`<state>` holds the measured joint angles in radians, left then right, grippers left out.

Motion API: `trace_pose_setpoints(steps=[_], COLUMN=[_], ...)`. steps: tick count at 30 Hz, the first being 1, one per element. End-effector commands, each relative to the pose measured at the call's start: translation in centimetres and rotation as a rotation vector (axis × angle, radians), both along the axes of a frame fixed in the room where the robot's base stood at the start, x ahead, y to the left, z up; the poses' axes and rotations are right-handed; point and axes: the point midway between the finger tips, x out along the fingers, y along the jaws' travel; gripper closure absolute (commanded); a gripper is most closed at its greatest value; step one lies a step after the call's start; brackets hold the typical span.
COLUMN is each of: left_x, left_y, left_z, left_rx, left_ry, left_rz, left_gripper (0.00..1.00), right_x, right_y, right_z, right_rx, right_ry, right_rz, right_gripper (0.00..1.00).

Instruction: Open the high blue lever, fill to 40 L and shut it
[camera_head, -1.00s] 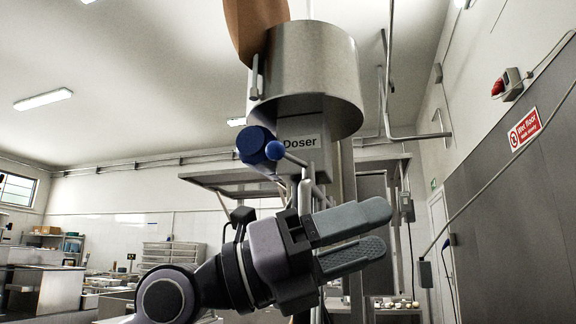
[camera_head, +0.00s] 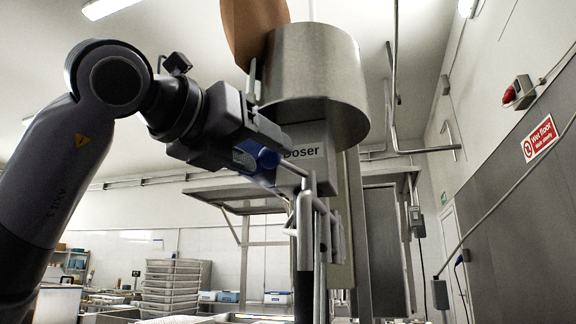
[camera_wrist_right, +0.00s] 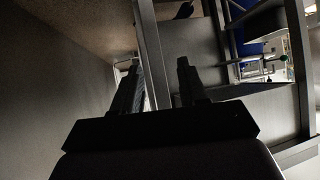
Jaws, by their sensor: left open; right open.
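The steel doser (camera_head: 312,80) with its "Doser" label (camera_head: 303,152) stands in the middle of the head view, high up. The blue lever (camera_head: 258,157) is at the left of the label, partly hidden by my left gripper. My left gripper (camera_head: 264,146) is open, with its fingers at the blue lever. I cannot tell whether they touch it. The lever's position is hard to read. My right gripper (camera_wrist_right: 160,82) is open and empty in the right wrist view. No litre readout is visible.
Steel pipes (camera_head: 305,215) hang below the doser. A stack of white baskets (camera_head: 172,287) stands at the lower left. In the right wrist view, a steel frame (camera_wrist_right: 152,50) stands close beyond my right fingers.

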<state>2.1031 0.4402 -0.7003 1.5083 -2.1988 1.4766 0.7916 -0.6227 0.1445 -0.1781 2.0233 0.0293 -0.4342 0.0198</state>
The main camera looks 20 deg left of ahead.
Motion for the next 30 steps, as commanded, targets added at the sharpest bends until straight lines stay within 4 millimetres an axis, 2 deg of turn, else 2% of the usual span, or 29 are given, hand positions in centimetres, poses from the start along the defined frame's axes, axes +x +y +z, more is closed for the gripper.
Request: trace_pose_setpoints(steps=[6,10,15,21,22,27,30], left_x=[3.4,4.8,5.6,5.6,5.6,5.6,5.6], left_y=[-1.3,-1.8,-2.1,-2.1,-2.1,-2.1,-2.1], left_z=[0.0,0.0,-0.1,-0.2,-0.2,-0.1,-0.1], left_rx=[0.002,0.002,0.002,0.003,0.002,0.002,0.002], left_ry=[0.006,0.005,0.004,0.002,0.003,0.003,0.003], left_rz=[-0.003,-0.002,-0.004,-0.004,-0.004,-0.004,-0.004], left_gripper=[0.43,0.43,0.43,0.43,0.47,1.00,1.00], right_x=[-1.1,-1.4,-1.3,-1.1,-1.1,-1.0,-1.0], right_y=[-0.1,-0.2,-0.4,-0.5,-0.5,-0.6,-0.6], right_z=[0.0,0.1,0.2,0.2,0.2,0.2,0.2], right_rx=[-0.004,-0.008,-0.012,-0.014,-0.014,-0.016,-0.017], right_ry=[0.025,0.030,0.024,0.021,0.021,0.019,0.019], right_rz=[-0.001,-0.001,-0.005,-0.005,-0.005,-0.003,-0.002], right_gripper=[0.57,0.57,0.57,0.57,0.57,0.57,0.57])
